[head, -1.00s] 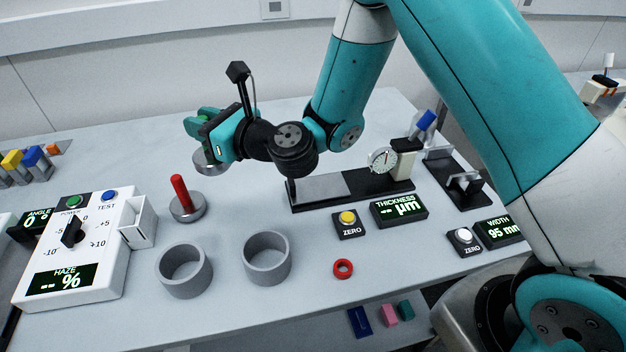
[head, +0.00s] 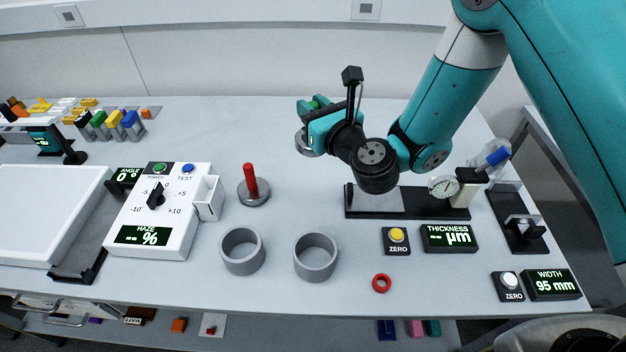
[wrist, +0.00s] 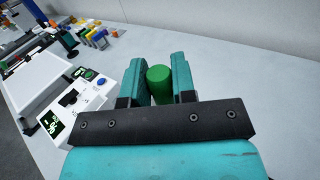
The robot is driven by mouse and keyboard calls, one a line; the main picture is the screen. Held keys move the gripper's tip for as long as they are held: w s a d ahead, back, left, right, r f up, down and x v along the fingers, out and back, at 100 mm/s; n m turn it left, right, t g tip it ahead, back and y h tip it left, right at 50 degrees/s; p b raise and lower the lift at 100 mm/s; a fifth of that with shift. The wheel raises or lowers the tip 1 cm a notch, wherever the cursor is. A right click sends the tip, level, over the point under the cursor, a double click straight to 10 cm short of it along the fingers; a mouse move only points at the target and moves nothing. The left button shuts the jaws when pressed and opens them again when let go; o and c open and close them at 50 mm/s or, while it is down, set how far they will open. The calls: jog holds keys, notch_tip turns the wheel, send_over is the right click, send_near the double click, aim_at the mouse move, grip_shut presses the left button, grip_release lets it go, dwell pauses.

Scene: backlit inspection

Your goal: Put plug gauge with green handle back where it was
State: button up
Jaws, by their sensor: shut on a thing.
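My gripper (head: 312,108) is shut on the green handle of the plug gauge. In the wrist view the green handle (wrist: 160,84) stands between the two teal fingers of my gripper (wrist: 161,72). In the head view the gauge's grey round body (head: 301,144) shows below the fingers, partly hidden by them. It appears held above the back middle of the bench, left of the thickness gauge. A similar plug gauge with a red handle (head: 251,180) stands upright on the bench, in front and to the left of my gripper.
Two grey ring gauges stand in front, a left one (head: 223,255) and a right one (head: 297,262). A small red ring (head: 381,284) lies to their right. The thickness gauge (head: 371,205) is right of my gripper; the haze meter (head: 176,205) is at left. Bare bench (head: 230,125) lies behind.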

notch_tip(320, 180, down, 17)
jog(key=b, duration=1.5)
jog(key=shift+r, duration=0.2)
jog(key=o, duration=0.9)
